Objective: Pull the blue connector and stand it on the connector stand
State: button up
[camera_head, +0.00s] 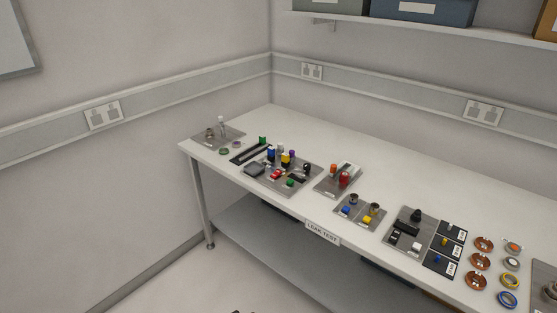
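A blue upright cylinder (271,155), which looks like the blue connector, stands at the back left of a crowded grey plate (288,191) on the bench. White, yellow and purple upright parts stand close to its right. A long black strip (240,158) lies just behind the plate and may be the connector stand. A green cylinder (262,140) stands at its far end. Whether the blue cylinder is plugged in is too small to tell. My gripper is not recognisable in view; only a small dark shape shows at the bottom edge.
The white bench (302,140) is clear along its back. Several rings lie further right. Walls close off the left and back; a shelf (420,27) hangs above.

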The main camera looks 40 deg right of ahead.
aim_at(270, 151)
jog(key=k, duration=0.85)
jog(key=z, duration=0.45)
jog(key=i, duration=1.6)
jog(key=u, duration=0.55)
jog(key=i, duration=0.8)
jog(key=u, duration=0.35)
